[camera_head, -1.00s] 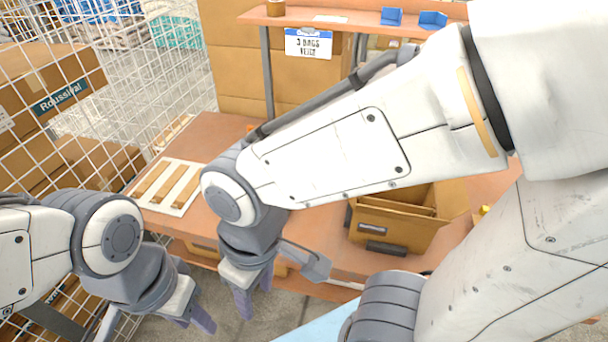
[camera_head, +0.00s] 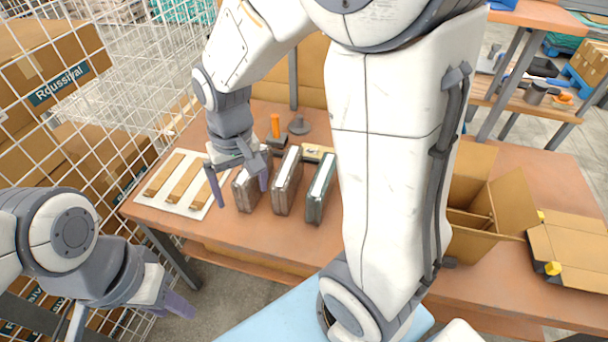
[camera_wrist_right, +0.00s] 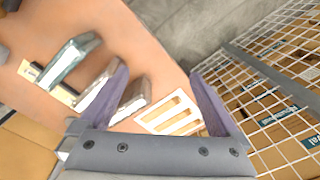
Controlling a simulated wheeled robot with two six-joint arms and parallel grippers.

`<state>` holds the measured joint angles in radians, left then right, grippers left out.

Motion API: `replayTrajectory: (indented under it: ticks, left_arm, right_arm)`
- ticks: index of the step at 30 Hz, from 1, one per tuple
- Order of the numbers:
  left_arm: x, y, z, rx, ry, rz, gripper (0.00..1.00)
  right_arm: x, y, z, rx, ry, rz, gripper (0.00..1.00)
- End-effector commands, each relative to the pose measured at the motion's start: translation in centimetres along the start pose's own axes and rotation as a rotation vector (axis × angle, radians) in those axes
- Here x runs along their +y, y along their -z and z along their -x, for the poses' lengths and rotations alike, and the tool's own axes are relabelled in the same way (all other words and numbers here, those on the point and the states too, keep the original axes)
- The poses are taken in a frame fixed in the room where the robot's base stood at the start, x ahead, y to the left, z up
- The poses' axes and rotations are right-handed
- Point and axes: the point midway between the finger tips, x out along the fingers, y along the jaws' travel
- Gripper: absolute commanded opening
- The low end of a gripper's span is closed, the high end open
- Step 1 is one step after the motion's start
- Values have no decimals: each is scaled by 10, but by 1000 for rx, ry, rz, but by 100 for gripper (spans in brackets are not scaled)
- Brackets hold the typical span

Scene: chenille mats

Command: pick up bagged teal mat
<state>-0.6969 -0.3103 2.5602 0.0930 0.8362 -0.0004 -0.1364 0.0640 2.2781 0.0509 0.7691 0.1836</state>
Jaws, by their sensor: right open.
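Three bagged mats stand upright in a row on the table. The right one, the bagged teal mat (camera_head: 320,190), has a dark green-teal side; it also shows at the upper left of the right wrist view (camera_wrist_right: 68,62). The middle bag (camera_head: 287,182) and the left bag (camera_head: 247,192) look grey-brown. My right gripper (camera_head: 238,180) is open and empty at the left bag, its fingers to either side of it in the head view; contact cannot be told. The teal mat is to its right, beyond the middle bag. My left gripper (camera_head: 128,312) is open and empty at lower left, away from the table.
A white board with wooden slats (camera_head: 178,184) lies left of the bags. An orange-handled tool (camera_head: 275,127) and a dark round-based object (camera_head: 299,126) stand behind them. An open cardboard box (camera_head: 490,205) is at right. A wire cage (camera_head: 60,110) is at left.

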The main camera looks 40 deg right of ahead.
Motion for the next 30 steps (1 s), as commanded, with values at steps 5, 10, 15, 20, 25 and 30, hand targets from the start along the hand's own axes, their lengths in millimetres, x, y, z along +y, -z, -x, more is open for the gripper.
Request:
replayTrajectory:
  ticks: [5,10,15,20,25,30]
  left_arm:
    - [-1,-1,-18,0,0,0,40]
    - [-2,-1,-25,0,0,0,40]
    - [-2,-1,-27,0,0,0,40]
    - [-2,-1,-27,0,0,0,40]
    - [-2,-1,-26,0,0,0,40]
    - [-2,-1,-25,0,0,0,40]
  right_arm:
    - [116,61,-49,-6,-28,-436,98]
    - [205,75,-82,-5,-42,-713,98]
    - [247,74,-99,-4,-48,-836,98]
    - [252,72,-121,-9,-49,-853,98]
    - [252,72,-145,-8,-49,-850,98]
    - [252,72,-156,-7,-48,-849,98]
